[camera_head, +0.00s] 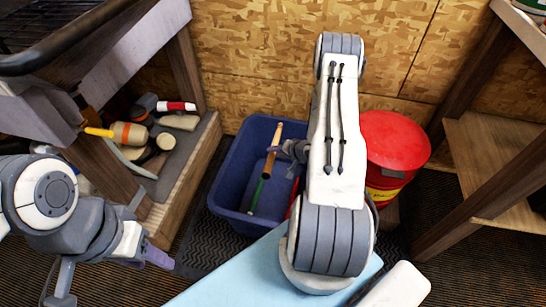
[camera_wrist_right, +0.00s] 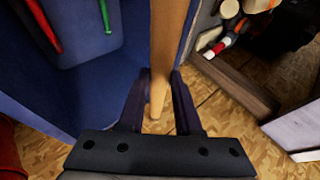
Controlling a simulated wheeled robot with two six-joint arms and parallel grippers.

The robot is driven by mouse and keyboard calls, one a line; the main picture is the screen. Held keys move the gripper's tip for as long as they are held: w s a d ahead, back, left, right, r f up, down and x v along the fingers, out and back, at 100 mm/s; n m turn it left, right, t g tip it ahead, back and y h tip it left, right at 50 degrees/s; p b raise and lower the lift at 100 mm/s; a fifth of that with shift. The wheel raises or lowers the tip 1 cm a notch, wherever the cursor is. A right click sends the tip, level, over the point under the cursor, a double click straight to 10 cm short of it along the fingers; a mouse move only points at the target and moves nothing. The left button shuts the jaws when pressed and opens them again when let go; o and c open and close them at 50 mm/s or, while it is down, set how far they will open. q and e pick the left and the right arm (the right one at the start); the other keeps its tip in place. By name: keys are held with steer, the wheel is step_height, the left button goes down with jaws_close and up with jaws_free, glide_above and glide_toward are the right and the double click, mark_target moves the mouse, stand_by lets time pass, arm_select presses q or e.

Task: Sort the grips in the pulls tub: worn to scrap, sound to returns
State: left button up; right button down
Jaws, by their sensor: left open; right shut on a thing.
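The blue tub (camera_head: 228,185) stands on the floor in the middle. My right gripper (camera_head: 288,152) is over it, shut on a tan grip (camera_head: 273,150). In the right wrist view the tan grip (camera_wrist_right: 163,40) runs between the two dark fingers (camera_wrist_right: 158,100). A green grip (camera_head: 257,195) lies in the tub and shows in the wrist view (camera_wrist_right: 105,15). A red grip (camera_wrist_right: 44,25) lies near it, mostly hidden by my arm in the head view. My left gripper (camera_head: 152,254) is open and empty, left of the tub.
A red lidded can (camera_head: 395,140) with a yellow label stands right of the tub, partly behind my right arm. A wooden bench (camera_head: 185,185) on the left holds mallets and tools on its low shelf. A light blue surface (camera_head: 235,280) is in front. Wooden shelving (camera_head: 500,160) stands at right.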

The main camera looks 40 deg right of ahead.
arm_select(q)
step_height(320, 180, down, 16)
steer(key=b, duration=1.4)
steer(key=shift+w+r, duration=0.25)
steer(key=shift+w, duration=0.2)
arm_select(e)
step_height(320, 180, down, 19)
steer(key=d, duration=0.2)
steer(key=shift+w+f+m+t, duration=0.2)
steer(key=shift+w+m+t, duration=0.05)
steer(key=shift+m+t, duration=0.05)
arm_select(q)
steer(key=shift+r, duration=0.2)
